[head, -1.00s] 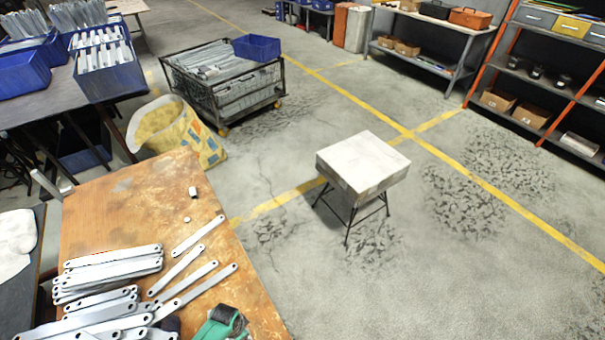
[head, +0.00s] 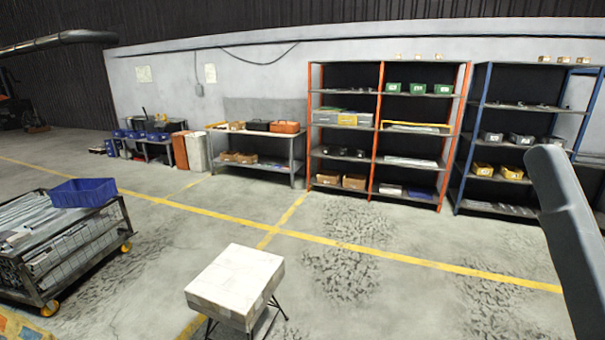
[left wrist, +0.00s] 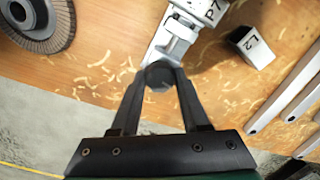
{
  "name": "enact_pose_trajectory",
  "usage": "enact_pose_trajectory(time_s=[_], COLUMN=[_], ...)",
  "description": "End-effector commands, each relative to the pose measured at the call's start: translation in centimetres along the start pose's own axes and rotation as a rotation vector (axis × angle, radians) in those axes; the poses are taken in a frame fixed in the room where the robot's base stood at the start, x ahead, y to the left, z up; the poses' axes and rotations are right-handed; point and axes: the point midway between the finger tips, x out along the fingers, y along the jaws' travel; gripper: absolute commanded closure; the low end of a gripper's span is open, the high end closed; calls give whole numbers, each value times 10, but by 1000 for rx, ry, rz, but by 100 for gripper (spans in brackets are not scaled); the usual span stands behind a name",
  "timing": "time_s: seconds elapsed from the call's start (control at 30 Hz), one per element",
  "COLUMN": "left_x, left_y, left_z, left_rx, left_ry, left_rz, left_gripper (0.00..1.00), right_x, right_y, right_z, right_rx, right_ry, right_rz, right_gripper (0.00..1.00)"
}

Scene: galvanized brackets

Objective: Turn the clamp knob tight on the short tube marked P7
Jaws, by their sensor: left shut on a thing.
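In the left wrist view, my left gripper (left wrist: 161,70) is shut on a dark round clamp knob (left wrist: 160,80), with a finger on each side. The knob is at the near end of a metal clamp (left wrist: 173,38). Beyond it, at the top edge, is a short pale tube marked P7 (left wrist: 211,10), partly cut off. How tight the clamp is cannot be seen. The head view shows neither the tube nor my left gripper. My right gripper is in neither view.
On the wooden bench (left wrist: 95,75), a block-like piece marked L2 (left wrist: 250,47) stands right of the clamp. A grinding disc (left wrist: 40,25) is at upper left, and flat metal strips (left wrist: 290,85) at right. The head view shows a stool (head: 235,285), wire cart (head: 75,240) and shelves (head: 390,135).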

Motion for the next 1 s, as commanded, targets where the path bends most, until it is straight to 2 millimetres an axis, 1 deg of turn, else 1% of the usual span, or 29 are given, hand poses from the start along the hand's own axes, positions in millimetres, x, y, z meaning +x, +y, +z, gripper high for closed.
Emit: enact_pose_trajectory(time_s=[0.27,0.37,0.9,1.0], left_x=[0,0,0,0], left_y=[0,0,0,0], left_z=[0,0,0,0], left_rx=[10,116,1280,1464], left_ry=[0,0,0,0], left_rz=[0,0,0,0], left_gripper=[100,100,100,100], right_x=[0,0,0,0], right_y=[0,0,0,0], right_z=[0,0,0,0], right_rx=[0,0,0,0], right_ry=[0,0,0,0], right_rz=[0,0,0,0], right_gripper=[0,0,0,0])
